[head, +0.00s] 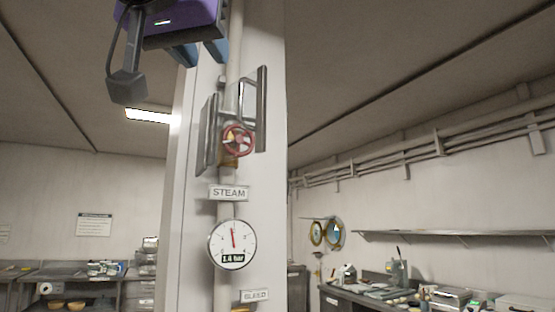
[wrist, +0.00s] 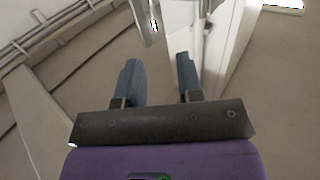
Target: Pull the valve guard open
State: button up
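The valve guard (head: 261,110) shows in the head view as upright grey metal panels on the white column. One panel is at the left of the red valve wheel (head: 238,140), the other at its right and higher, with a bar handle (head: 242,98) by it. The red wheel shows between the panels; I cannot tell how far the guard is swung. My gripper (head: 200,54) is above the guard and a little left in the picture, apart from it. In the wrist view its two blue fingers (wrist: 160,65) are spread with nothing between them.
The white column (head: 266,200) carries a vertical pipe, a STEAM sign (head: 229,192), a round pressure gauge (head: 232,244) and a BLEED sign (head: 254,295) below the valve. Cluttered counters stand along the left and right (head: 375,295). The space around the guard looks clear.

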jog(key=w, duration=0.4)
jog(key=w+d, duration=0.1)
jog(key=w, duration=0.7)
jog(key=shift+d+f, duration=0.4)
jog(key=shift+c, duration=0.5)
grip_shut()
